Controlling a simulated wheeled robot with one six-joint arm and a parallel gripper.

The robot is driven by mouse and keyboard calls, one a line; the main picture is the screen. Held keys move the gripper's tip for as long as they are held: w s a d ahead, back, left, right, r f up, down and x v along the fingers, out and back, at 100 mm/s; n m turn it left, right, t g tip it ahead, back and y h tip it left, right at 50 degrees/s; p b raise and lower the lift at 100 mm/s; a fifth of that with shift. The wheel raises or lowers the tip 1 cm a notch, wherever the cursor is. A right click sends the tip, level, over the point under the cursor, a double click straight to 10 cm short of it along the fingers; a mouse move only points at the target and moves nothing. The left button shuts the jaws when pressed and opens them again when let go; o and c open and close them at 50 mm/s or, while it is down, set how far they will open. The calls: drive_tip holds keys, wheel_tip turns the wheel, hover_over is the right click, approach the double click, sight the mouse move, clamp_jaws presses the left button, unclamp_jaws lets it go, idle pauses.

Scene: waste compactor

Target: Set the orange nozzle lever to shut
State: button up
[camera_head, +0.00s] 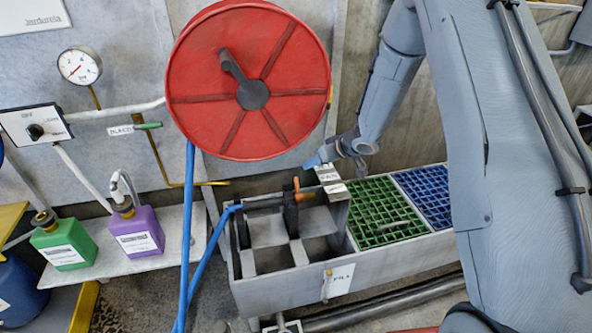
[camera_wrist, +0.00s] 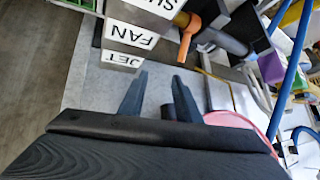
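The orange nozzle lever (camera_head: 297,187) sits on the dark nozzle at the trough's left part. It also shows near the top of the wrist view (camera_wrist: 188,40), its free end pointing down the picture. White plaques beside it read SHUT (camera_wrist: 133,13), FAN (camera_wrist: 128,36) and JET (camera_wrist: 121,59). The lever lies to their right, roughly level with SHUT and FAN; I cannot tell its exact setting. My gripper (camera_head: 315,161) is above and right of the lever, near the plaques. In the wrist view my gripper (camera_wrist: 158,88) has its fingers apart, with nothing held and the lever beyond them.
A red hose reel (camera_head: 247,80) hangs just above and left of my gripper. A blue hose (camera_head: 187,225) runs from it to the nozzle. The grey trough (camera_head: 265,296) holds green (camera_head: 383,208) and blue (camera_head: 427,192) grates. Purple (camera_head: 137,231) and green (camera_head: 63,243) bottles stand left.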

sight(296, 180)
drive_tip(key=s+f+y+p, duration=0.1)
drive_tip(key=s+a+f+g+y+p, duration=0.1)
drive_tip(key=shift+s+a+f+n, duration=0.25)
drive_tip(key=shift+s+a+n, duration=0.05)
drive_tip(key=shift+p+x, duration=0.65)
drive_tip(key=shift+x, duration=3.3)
drive_tip(key=shift+s, duration=0.1)
drive_tip(key=shift+c, duration=0.3)
clamp_jaws()
